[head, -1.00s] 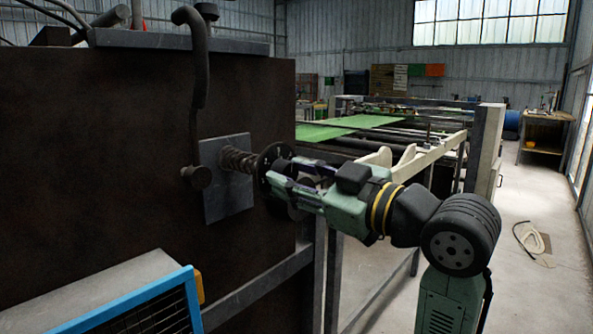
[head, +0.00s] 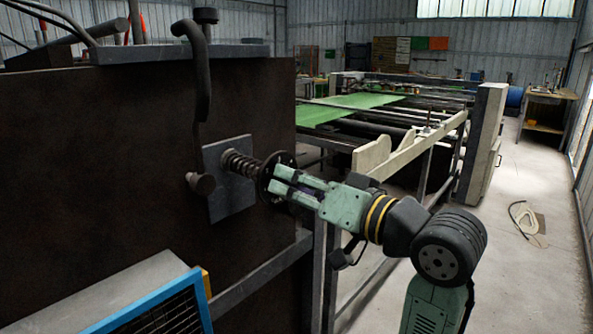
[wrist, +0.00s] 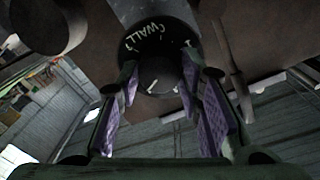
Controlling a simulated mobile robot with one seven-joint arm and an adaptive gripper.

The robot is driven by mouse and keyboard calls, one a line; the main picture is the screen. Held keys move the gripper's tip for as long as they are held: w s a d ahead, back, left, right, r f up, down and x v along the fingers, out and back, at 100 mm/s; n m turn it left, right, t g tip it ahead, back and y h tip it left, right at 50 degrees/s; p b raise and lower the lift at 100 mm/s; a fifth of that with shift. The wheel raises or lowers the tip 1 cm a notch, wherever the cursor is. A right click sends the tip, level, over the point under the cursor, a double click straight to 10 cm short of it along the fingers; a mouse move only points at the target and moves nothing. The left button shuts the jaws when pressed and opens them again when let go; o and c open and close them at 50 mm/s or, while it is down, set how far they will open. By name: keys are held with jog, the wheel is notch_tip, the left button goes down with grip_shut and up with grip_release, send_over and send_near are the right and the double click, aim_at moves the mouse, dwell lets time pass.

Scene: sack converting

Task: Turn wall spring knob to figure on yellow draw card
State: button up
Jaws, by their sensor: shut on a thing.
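The wall spring knob stands out sideways from a grey plate (head: 229,205) on the dark brown machine wall; its coil spring (head: 240,163) runs to a dark round dial (head: 268,178). My gripper (head: 276,182) comes from the right and is shut on the knob. In the wrist view the knob (wrist: 158,74) is between my fingers (wrist: 160,95), in front of a dial face (wrist: 150,38) lettered "WALL" with pale marks. The figures are too small to read. I cannot make out a yellow draw card in either view.
A dark curved handle (head: 199,75) hangs close left of the plate. A blue-framed grille (head: 158,303) stands at the lower left. A machine with a green sheet (head: 345,108) and pale rails is behind. Open floor (head: 510,260) lies right.

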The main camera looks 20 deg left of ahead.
jog(key=shift+r+m+p, duration=0.1)
jog(key=shift+m+p, duration=3.35)
jog(key=shift+m, duration=0.05)
jog(key=o, duration=1.2)
jog(key=v, duration=1.2)
jog(key=shift+w+r, duration=0.1)
jog(key=shift+r, duration=0.1)
